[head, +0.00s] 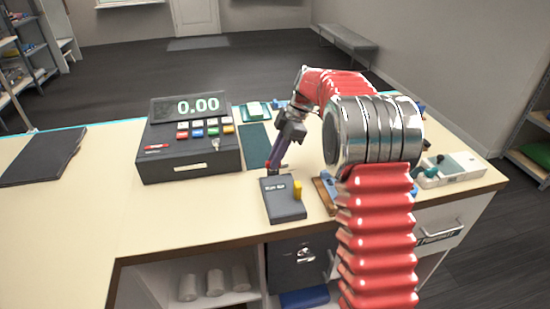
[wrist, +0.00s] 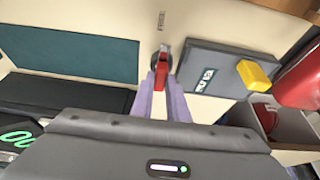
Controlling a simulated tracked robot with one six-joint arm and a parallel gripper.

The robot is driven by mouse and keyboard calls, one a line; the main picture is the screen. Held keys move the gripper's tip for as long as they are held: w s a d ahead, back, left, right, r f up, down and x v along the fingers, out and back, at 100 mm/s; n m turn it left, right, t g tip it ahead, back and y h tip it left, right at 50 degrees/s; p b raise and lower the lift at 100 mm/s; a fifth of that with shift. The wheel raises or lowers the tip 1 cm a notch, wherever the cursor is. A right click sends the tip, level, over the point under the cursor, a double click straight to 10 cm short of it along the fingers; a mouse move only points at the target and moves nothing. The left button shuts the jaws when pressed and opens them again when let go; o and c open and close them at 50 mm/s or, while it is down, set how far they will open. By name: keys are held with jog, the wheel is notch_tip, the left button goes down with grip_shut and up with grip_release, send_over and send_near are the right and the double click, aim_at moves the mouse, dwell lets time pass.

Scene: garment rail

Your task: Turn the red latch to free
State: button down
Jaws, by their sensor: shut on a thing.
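The red latch (wrist: 161,68) sits on a dark round mount on the pale counter, beside a grey box. In the wrist view it stands between the tips of my gripper (wrist: 162,82), which is shut on it. In the head view my gripper (head: 272,166) reaches down to the counter just behind the grey box, its fingers purple. The latch is small there and mostly hidden by the fingers. The grey box (head: 285,207) has a label and a yellow knob (head: 297,191); the box (wrist: 215,62) and yellow knob (wrist: 253,75) also show in the wrist view.
A cash register (head: 188,160) reading 0.00 stands left of my gripper, with a dark green mat (head: 256,145) between. My red arm covers the counter's right part. A white tray (head: 462,165) lies at the right. A black folder (head: 42,155) lies far left; the counter between is clear.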

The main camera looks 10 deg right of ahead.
jog(key=c, duration=1.7)
grip_release()
jog(key=v, duration=1.3)
jog(key=shift+d+r, duration=0.25)
jog(key=shift+w, duration=0.1)
